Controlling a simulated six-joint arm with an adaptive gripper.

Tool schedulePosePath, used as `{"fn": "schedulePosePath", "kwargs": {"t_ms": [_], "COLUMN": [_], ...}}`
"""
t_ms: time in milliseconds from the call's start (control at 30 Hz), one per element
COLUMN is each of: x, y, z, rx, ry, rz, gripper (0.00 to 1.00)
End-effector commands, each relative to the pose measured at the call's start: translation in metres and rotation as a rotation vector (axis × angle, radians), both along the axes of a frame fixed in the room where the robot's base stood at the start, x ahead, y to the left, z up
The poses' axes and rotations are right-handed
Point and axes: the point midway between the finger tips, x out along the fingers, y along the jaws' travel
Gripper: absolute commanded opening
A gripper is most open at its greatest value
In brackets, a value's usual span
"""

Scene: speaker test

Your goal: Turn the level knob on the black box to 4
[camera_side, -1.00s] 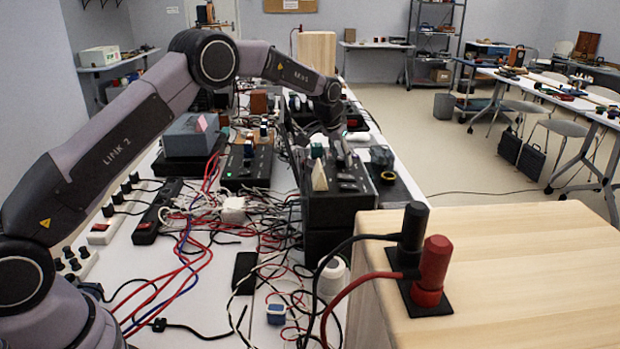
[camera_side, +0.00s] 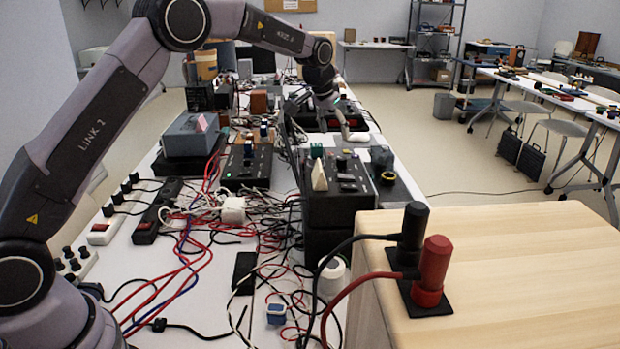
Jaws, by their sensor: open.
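A black box (camera_side: 335,208) with a sloped control panel stands right of the table's middle. Its top carries a white cone-shaped piece (camera_side: 319,177), a small teal block and several dark controls. I cannot tell which control is the level knob, and no scale marks can be read. My gripper (camera_side: 322,118) is open above and behind this box, its fingers pointing down and spread apart. It appears clear of the panel and holds nothing that I can see. A second black panel box (camera_side: 247,170) lies to the left.
Tangled red, blue, white and black cables (camera_side: 215,215) cover the table's middle. A wooden block (camera_side: 520,260) with black and red plugs (camera_side: 432,270) fills the front right. A grey box (camera_side: 190,135) and power strips stand left. There is free air above the black box.

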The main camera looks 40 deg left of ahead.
Motion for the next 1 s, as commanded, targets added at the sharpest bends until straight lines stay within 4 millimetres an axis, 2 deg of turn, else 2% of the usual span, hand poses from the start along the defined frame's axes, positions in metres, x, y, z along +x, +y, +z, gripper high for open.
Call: {"fn": "schedulePosePath", "kwargs": {"t_ms": [100,200,667,767,833,967,1000], "x": [-0.007,-0.011,-0.017,-0.037,-0.062,-0.131,-0.154], "y": [0.0,0.0,0.0,0.001,0.002,0.005,0.005], "z": [0.018,0.026,0.037,0.058,0.083,0.127,0.137], "rx": [0.0,0.0,0.0,0.0,0.0,-0.001,-0.001], "ry": [-0.001,0.001,-0.001,-0.01,-0.019,-0.034,-0.038], "rz": [0.0,0.0,0.0,0.0,0.0,0.001,0.001], "gripper": [0.55,0.55,0.55,0.55,0.55,0.55,0.55]}}
